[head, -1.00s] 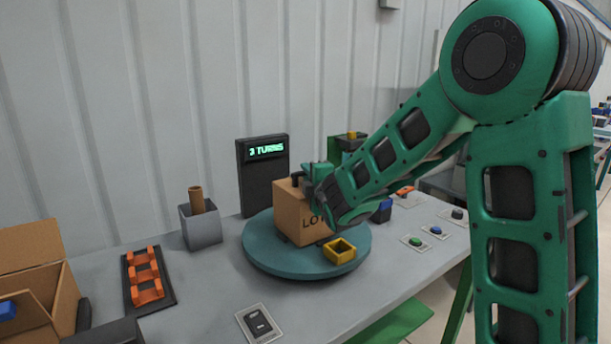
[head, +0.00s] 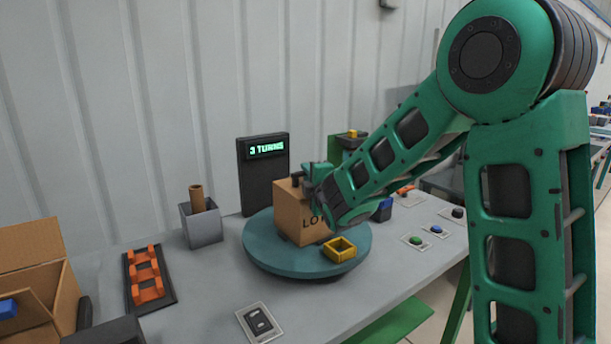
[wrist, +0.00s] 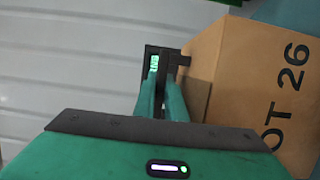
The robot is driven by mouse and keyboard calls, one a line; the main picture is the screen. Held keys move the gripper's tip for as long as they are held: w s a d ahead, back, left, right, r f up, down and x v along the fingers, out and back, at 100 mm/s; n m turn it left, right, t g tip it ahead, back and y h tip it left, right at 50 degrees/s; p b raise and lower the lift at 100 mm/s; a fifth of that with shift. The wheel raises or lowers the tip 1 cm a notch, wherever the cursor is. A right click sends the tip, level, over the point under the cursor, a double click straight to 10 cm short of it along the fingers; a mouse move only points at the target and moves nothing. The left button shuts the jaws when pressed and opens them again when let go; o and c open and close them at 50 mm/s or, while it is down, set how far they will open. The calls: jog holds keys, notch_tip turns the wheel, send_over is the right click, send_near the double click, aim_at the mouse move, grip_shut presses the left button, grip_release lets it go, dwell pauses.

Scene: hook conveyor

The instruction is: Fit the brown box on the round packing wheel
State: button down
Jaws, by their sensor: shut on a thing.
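The brown box (head: 293,217) with black lot lettering sits upright on the teal round packing wheel (head: 270,259). It also fills the right side of the wrist view (wrist: 245,75). My gripper (head: 309,175) is at the box's upper part, against its top in the head view. My arm hides the box's right side, and what the piece joins is unclear.
A small yellow open box (head: 340,250) is at the wheel's front right. A dark display (head: 263,165) behind reads "3 TURNS". A grey bin (head: 203,224), orange rack (head: 147,277) and open carton (head: 35,265) stand left. Push buttons (head: 416,240) lie right.

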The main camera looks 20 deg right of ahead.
jog(key=c, duration=1.7)
grip_release()
jog(key=shift+r, duration=0.1)
